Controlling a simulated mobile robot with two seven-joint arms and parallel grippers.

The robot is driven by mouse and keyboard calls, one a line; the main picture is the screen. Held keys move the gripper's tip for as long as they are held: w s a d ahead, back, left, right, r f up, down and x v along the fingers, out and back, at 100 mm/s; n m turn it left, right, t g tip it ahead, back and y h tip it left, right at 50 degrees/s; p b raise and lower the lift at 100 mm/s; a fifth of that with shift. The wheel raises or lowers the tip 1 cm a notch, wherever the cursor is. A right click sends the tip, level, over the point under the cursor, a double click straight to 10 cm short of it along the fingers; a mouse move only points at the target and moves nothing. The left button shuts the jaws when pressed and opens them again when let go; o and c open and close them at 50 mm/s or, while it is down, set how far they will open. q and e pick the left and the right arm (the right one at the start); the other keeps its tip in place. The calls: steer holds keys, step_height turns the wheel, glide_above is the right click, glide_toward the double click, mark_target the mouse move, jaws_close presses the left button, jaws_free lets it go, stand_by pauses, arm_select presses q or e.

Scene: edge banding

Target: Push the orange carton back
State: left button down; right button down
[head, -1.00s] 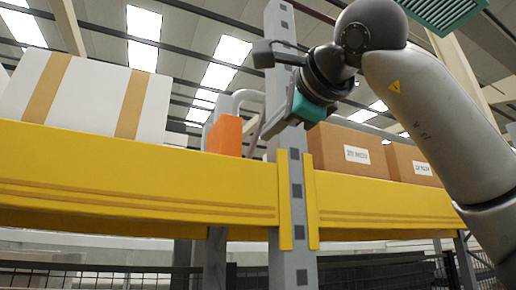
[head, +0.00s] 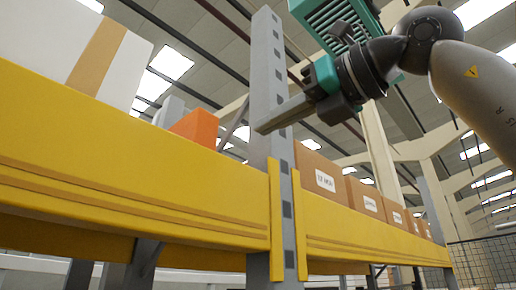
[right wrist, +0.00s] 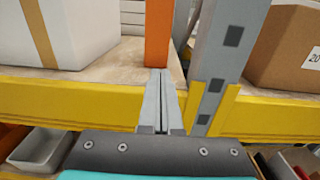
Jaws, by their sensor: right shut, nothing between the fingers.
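The orange carton (head: 197,127) stands on the shelf behind the yellow beam, left of the grey upright. Its lower part is hidden by the beam in the head view. In the right wrist view the orange carton (right wrist: 158,32) is upright, straight ahead of the fingertips. My right gripper (head: 262,128) is shut and empty, its long grey fingers reaching left across the front of the upright. In the right wrist view my right gripper (right wrist: 158,74) points over the yellow beam at the carton's base; I cannot tell whether it touches. My left gripper is not in view.
The perforated grey upright (head: 268,75) stands close right of the carton. A yellow beam (head: 130,180) runs along the shelf front. A large white box with tan tape (right wrist: 70,30) is left of the carton, with bare shelf between. Brown boxes (head: 322,179) stand right of the upright.

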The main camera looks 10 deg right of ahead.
mark_target(200, 127)
steer(key=p+x, duration=0.3)
steer(key=x, duration=0.8)
steer(key=shift+w+a+r+p, duration=0.1)
steer(key=shift+w+a+p, duration=0.1)
steer(key=shift+p, duration=0.15)
steer(key=shift+w+a, duration=0.3)
steer(key=shift+w, duration=0.15)
steer(key=p+x, duration=0.2)
steer(key=x, duration=0.4)
steer(key=shift+w+a, duration=0.15)
